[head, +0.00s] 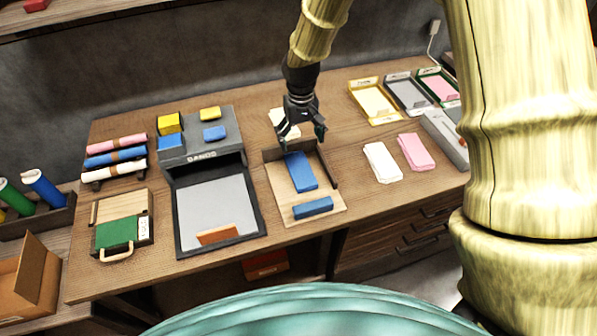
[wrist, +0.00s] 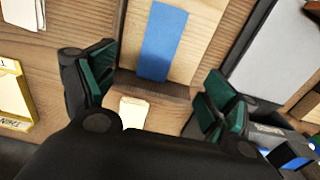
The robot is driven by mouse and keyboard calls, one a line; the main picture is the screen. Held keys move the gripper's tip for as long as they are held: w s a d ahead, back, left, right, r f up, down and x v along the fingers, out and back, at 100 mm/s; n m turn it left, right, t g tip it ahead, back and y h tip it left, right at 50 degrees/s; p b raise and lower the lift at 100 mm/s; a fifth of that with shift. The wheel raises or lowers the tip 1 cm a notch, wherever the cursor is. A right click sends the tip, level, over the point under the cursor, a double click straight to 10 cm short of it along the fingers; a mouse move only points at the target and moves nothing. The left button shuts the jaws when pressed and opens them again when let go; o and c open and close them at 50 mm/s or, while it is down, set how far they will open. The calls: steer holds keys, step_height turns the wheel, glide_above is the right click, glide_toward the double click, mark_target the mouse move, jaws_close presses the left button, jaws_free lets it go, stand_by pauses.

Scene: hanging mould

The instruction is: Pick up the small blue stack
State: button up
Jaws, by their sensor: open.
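My gripper (head: 302,141) is open and empty above the back edge of a wooden tray (head: 285,189). A flat blue stack (head: 301,172) lies on that tray, just in front of my fingers, and a smaller blue block (head: 313,207) lies near its front edge. In the wrist view the flat blue stack (wrist: 163,42) is beyond my open fingers (wrist: 155,90), not between them. Two more blue pieces sit on the grey BANDS box: a small flat one (head: 214,132) and a thicker block (head: 171,141). Which blue piece counts as the small stack is unclear.
A cream pad (head: 284,120) lies behind the tray, partly hidden by my gripper. White (head: 382,162) and pink (head: 415,152) stacks lie to the right. A black-framed grey panel (head: 216,207) is left of the tray. Coloured trays stand at back right.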

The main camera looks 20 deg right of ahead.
step_height(320, 180, down, 3)
steer(key=w+b, duration=0.1)
steer(key=b, duration=0.1)
steer(key=p, duration=0.2)
glide_above(300, 169)
steer(key=shift+w+d+f, duration=0.1)
steer(key=shift+w+f, duration=0.1)
steer(key=shift+f, duration=1.15)
steer(key=shift+w+f, duration=0.15)
steer(key=shift+f, duration=1.15)
steer(key=shift+s+f, duration=0.15)
steer(key=shift+f, duration=0.4)
steer(key=shift+s+f+p, duration=0.1)
steer(key=shift+f+p, duration=0.95)
steer(key=shift+f, duration=1.05)
steer(key=c, duration=1.2)
steer(key=shift+r, duration=0.15)
